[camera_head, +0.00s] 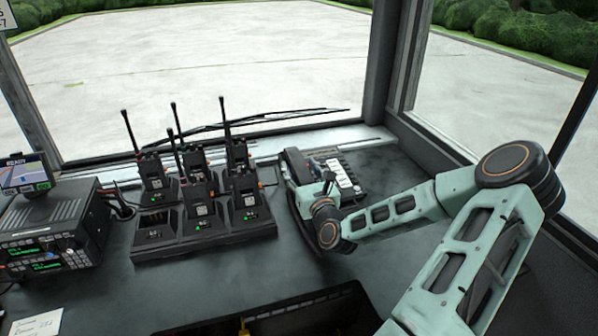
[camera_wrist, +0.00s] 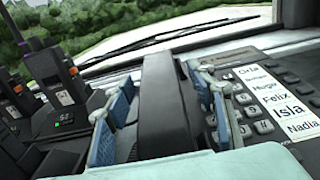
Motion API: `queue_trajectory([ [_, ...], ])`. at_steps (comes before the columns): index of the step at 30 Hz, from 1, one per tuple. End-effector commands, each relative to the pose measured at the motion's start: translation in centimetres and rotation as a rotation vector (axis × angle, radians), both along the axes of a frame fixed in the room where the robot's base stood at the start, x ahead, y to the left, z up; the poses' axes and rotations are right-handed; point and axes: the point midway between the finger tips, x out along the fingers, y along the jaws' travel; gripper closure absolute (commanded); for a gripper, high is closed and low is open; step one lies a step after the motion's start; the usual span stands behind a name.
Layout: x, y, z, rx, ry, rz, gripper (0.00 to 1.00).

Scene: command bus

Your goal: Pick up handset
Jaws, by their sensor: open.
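The handset (camera_wrist: 165,105) is a dark, long bar on the left side of a desk phone (camera_wrist: 265,100) with a keypad and a white name strip. In the head view the handset (camera_head: 294,166) is partly hidden behind my wrist. My gripper (camera_wrist: 160,92) is open, with blue-padded fingers on either side of the handset in the wrist view. Gaps seem to show between the pads and the handset; contact cannot be told. In the head view my gripper (camera_head: 322,168) is over the phone (camera_head: 352,174), its fingertips mostly hidden.
A charger rack (camera_head: 205,240) with several upright radios stands left of the phone, their antennas rising high. A radio console (camera_head: 52,235) with a small screen is farther left. The windshield and a dark pillar (camera_head: 384,65) lie behind.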

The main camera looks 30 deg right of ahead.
Motion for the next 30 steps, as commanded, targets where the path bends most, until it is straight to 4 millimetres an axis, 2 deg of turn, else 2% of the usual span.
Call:
queue_trajectory([
  [3, 0.77, -0.17, 0.03, -0.001, -0.001, 0.000, 0.49],
  [9, 0.79, -0.22, 0.05, -0.001, 0.000, 0.000, 0.49],
  [23, 0.76, -0.21, 0.04, -0.001, 0.000, 0.000, 0.98],
  [30, 0.77, -0.21, 0.17, -0.001, -0.002, 0.000, 0.98],
])
